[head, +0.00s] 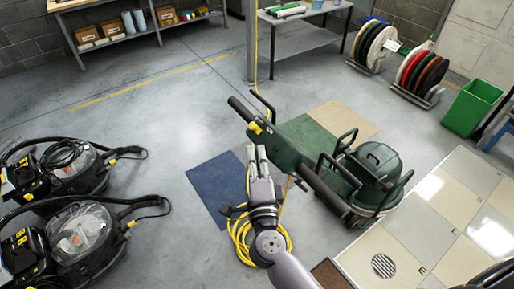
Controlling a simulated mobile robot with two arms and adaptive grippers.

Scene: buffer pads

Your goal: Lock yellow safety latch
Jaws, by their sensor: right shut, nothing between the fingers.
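A green floor machine (376,162) stands right of centre in the head view, with its long handle column leaning to the upper left. A small yellow part (254,128), probably the safety latch, sits near the top of the column by the black handle (243,109). I cannot tell whether it is locked. My right gripper (256,152) reaches up from the bottom, shut and empty. Its fingertips appear just below the yellow part in the picture; I cannot judge the depth gap. My left gripper is out of view.
A coiled yellow cable (240,243) lies by my right wrist. Blue (212,190) and tan (345,118) floor squares lie around the machine. Black-and-yellow vacuums (85,232) stand at left. Reels of coloured discs (422,72) and a green bin (472,107) are at upper right. The grey floor at centre left is clear.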

